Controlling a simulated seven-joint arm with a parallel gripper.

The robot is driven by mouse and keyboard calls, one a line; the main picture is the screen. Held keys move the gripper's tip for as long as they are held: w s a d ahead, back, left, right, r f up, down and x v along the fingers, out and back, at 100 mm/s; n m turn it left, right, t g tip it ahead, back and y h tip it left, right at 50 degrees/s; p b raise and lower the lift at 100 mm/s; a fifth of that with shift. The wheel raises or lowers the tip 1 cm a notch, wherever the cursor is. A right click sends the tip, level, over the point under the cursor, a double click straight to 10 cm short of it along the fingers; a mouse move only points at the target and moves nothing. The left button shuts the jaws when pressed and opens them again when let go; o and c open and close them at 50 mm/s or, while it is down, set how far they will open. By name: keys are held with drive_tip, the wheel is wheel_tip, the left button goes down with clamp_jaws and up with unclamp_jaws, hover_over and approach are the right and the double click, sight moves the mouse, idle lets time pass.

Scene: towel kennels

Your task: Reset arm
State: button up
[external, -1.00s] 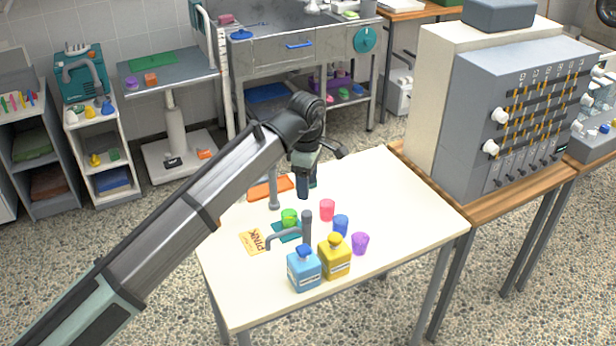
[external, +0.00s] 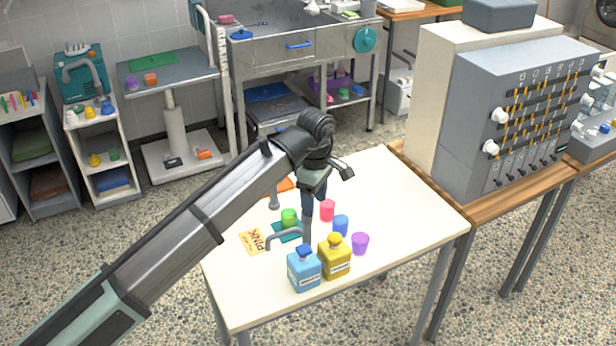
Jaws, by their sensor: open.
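My gripper (external: 320,204) points down above the middle of the white table (external: 405,205), behind the cups in the picture. It is open, with nothing visible between its fingers. A green cup (external: 289,215) stands on a teal square (external: 283,233). A pink-red cup (external: 327,210), a blue cup (external: 341,224) and a purple cup (external: 360,243) stand in a slanting row.
A blue bottle (external: 303,272) and a yellow bottle (external: 335,260) stand at the table's front. The table's right side is clear. A grey panel cabinet (external: 475,120) stands beyond it.

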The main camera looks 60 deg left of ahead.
drive_tip(key=s+d+f+m, duration=0.1)
drive_tip(key=d+f, duration=0.2)
drive_tip(key=f, duration=0.1)
drive_tip(key=s+d+f+m, duration=0.1)
drive_tip(key=d+f+m, duration=0.1)
drive_tip(key=d+f, duration=0.1)
drive_tip(key=s+d+f+m, duration=0.1)
drive_tip(key=d+f, duration=0.2)
drive_tip(key=f, duration=0.1)
drive_tip(key=shift+s+d+f+g+h, duration=0.2)
drive_tip(key=shift+d+f+g+h, duration=0.1)
drive_tip(key=shift+d+f+g, duration=0.1)
drive_tip(key=s+d+f+m+g, duration=0.1)
drive_tip(key=s+d+f+m, duration=0.5)
drive_tip(key=f, duration=0.5)
drive_tip(key=s+d+f+m+g, duration=0.1)
drive_tip(key=s+d+f+m, duration=0.3)
drive_tip(key=s+d+f, duration=0.65)
drive_tip(key=s+a+f+m+g, duration=0.25)
drive_tip(key=s+f+m, duration=0.25)
drive_tip(key=s+f, duration=1.25)
drive_tip(key=s+f+m, duration=0.3)
drive_tip(key=s+f, duration=0.2)
drive_tip(key=s, duration=0.5)
drive_tip(key=s+a+f+m+g, duration=0.1)
drive_tip(key=s+f+m, duration=0.2)
drive_tip(key=s+f, duration=0.3)
drive_tip(key=s, duration=0.5)
drive_tip(key=shift+a+y, duration=0.3)
drive_tip(key=shift+y, duration=0.1)
